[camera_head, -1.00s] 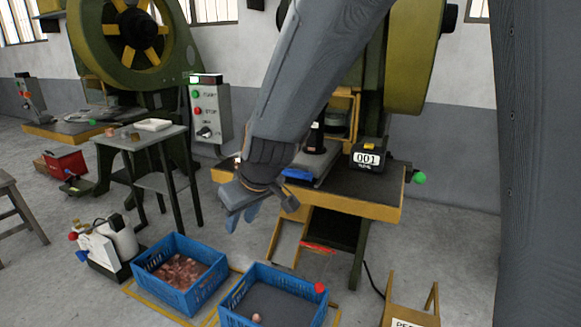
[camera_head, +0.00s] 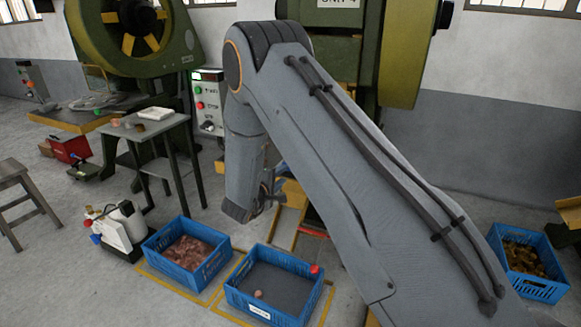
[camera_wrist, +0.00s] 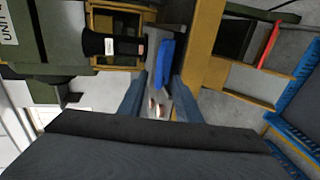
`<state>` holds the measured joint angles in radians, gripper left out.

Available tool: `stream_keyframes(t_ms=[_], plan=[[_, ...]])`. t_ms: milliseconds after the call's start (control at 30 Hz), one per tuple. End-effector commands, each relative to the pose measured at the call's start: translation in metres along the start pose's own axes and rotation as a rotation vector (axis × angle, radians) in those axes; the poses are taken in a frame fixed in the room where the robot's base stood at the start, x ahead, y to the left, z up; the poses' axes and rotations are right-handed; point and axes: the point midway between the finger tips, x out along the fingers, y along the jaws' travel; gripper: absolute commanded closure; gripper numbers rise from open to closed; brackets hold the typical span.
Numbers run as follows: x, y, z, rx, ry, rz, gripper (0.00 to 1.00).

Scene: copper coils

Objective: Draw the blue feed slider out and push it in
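The blue feed slider (camera_wrist: 166,62) shows in the wrist view as a long blue piece on the grey press bed, beside the yellow press table edge (camera_wrist: 203,45). My gripper (camera_wrist: 161,82) is open, its two blue-grey fingers apart, with the slider's near end ahead of the gap between the tips. I cannot tell whether a finger touches it. In the head view my arm covers most of the press and the slider.
Below the press stand a blue crate (camera_head: 167,266) holding copper pieces and a nearly empty blue crate (camera_head: 297,317). Another blue crate (camera_head: 497,240) stands at right. The press's dark cylinder (camera_wrist: 100,44) is near the slider. A small table (camera_head: 170,122) is left.

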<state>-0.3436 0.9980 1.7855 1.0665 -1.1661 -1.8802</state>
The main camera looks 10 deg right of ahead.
Motion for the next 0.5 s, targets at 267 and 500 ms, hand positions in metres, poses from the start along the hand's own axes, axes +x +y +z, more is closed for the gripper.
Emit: stream_keyframes(t_ms=[267, 500], plan=[[0.036, -0.001, 0.003, -0.006, -0.007, 0.004, 0.69], [0.067, 0.0, 0.002, -0.005, -0.005, 0.004, 0.69]])
